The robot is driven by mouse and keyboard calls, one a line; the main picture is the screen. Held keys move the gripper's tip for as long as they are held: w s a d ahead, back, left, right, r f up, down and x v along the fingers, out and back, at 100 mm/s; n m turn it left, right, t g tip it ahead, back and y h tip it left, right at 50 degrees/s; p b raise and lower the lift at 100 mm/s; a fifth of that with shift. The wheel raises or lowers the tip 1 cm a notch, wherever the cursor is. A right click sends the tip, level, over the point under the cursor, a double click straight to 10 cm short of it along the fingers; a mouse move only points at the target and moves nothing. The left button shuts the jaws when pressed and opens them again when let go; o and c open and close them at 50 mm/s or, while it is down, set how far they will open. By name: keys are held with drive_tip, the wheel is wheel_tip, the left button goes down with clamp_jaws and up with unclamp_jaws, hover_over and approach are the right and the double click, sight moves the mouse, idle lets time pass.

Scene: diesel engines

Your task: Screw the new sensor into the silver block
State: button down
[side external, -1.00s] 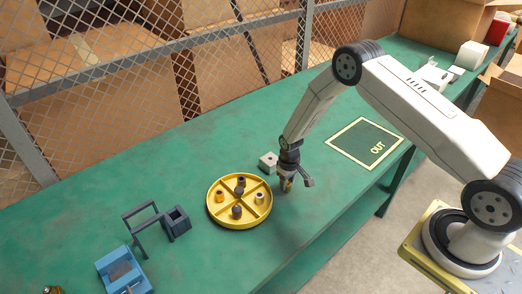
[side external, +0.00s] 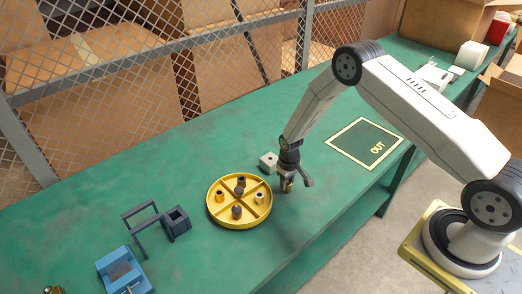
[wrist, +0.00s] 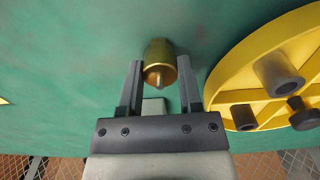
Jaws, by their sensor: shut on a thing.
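My gripper (side external: 287,180) is low over the green table, just right of the yellow round tray. It is shut on the brass sensor (wrist: 160,58), which sits between the fingertips in the wrist view with a small pin end facing the camera. In the side view the sensor (side external: 286,187) shows as a small gold piece under the fingers. The silver block (side external: 268,161) stands on the table behind and left of my gripper, apart from it. A pale square face, likely the block (wrist: 153,106), shows between the fingers in the wrist view.
The yellow divided tray (side external: 239,226) holds several dark and brass cylindrical pieces and is close beside my gripper. A blue-grey stand (side external: 176,224) and a blue fixture (side external: 124,270) are at left. The OUT square (side external: 366,142) at right is empty. A mesh fence runs behind.

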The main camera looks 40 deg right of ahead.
drive_tip(key=shift+r, duration=0.15)
idle(0.4)
drive_tip(key=shift+r, duration=2.35)
drive_tip(key=w+d+r+n, duration=0.3)
drive_tip(key=w+r+n, duration=0.3)
drive_tip(key=w, duration=0.6)
drive_tip(key=shift+d+r, duration=0.25)
drive_tip(key=shift+r, duration=0.8)
drive_tip(key=shift+f, duration=0.25)
drive_tip(key=shift+f, duration=3.05)
